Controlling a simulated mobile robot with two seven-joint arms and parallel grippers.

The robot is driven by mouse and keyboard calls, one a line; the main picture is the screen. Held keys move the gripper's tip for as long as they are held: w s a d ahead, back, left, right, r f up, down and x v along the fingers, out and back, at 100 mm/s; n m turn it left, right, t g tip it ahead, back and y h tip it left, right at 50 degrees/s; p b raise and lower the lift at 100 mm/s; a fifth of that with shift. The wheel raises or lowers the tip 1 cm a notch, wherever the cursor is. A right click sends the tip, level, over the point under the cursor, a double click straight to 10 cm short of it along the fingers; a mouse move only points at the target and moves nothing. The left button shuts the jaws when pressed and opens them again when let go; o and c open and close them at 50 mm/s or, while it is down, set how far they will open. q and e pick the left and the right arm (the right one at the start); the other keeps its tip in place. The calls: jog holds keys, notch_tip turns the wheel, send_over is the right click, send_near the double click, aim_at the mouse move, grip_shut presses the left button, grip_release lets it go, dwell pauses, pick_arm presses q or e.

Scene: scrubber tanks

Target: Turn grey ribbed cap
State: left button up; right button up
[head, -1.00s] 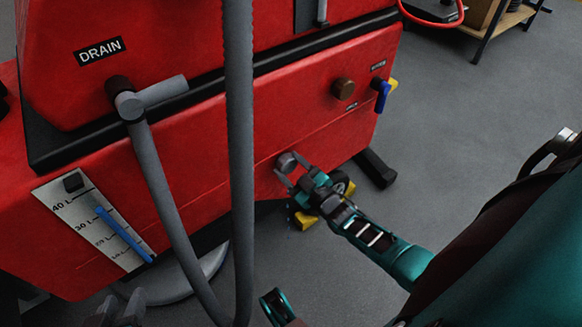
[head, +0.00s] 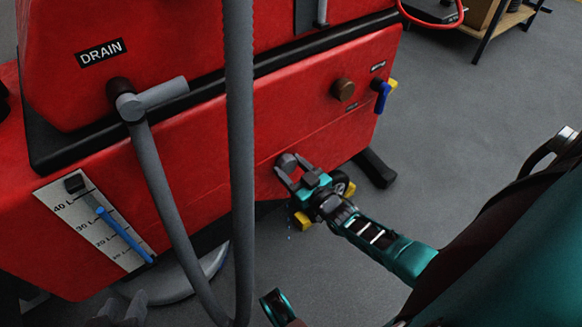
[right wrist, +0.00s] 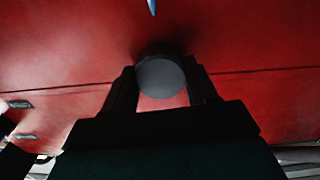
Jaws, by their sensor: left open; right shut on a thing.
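The grey ribbed cap (head: 287,161) sits low on the red tank side. In the right wrist view its round dark face (right wrist: 160,77) shows between the two fingers. My right gripper (head: 292,172) is shut on the cap, one finger on each side. The ribs are too small to make out. Small blue specks, like drops, show below the cap.
A brown knob (head: 343,90) and a blue-handled valve (head: 382,95) are higher on the red tank (head: 220,140). Grey hoses (head: 240,170) hang in front. A level gauge (head: 98,222) is at left.

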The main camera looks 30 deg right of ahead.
jog(key=m, duration=0.4)
jog(key=shift+m, duration=0.3)
pick_arm(q)
jog(key=shift+w, duration=0.1)
pick_arm(e)
jog(key=m, duration=0.5)
jog(key=shift+m, duration=0.3)
jog(key=o, duration=1.1)
jog(key=shift+c, duration=0.2)
jog(key=shift+s, duration=0.1)
jog(key=shift+s, duration=0.35)
pick_arm(q)
jog(key=shift+s+a+r+p, duration=0.25)
jog(key=shift+a+r+p, duration=0.3)
jog(key=shift+p, duration=0.9)
pick_arm(e)
jog(key=s+d, duration=0.1)
jog(key=s, duration=1.1)
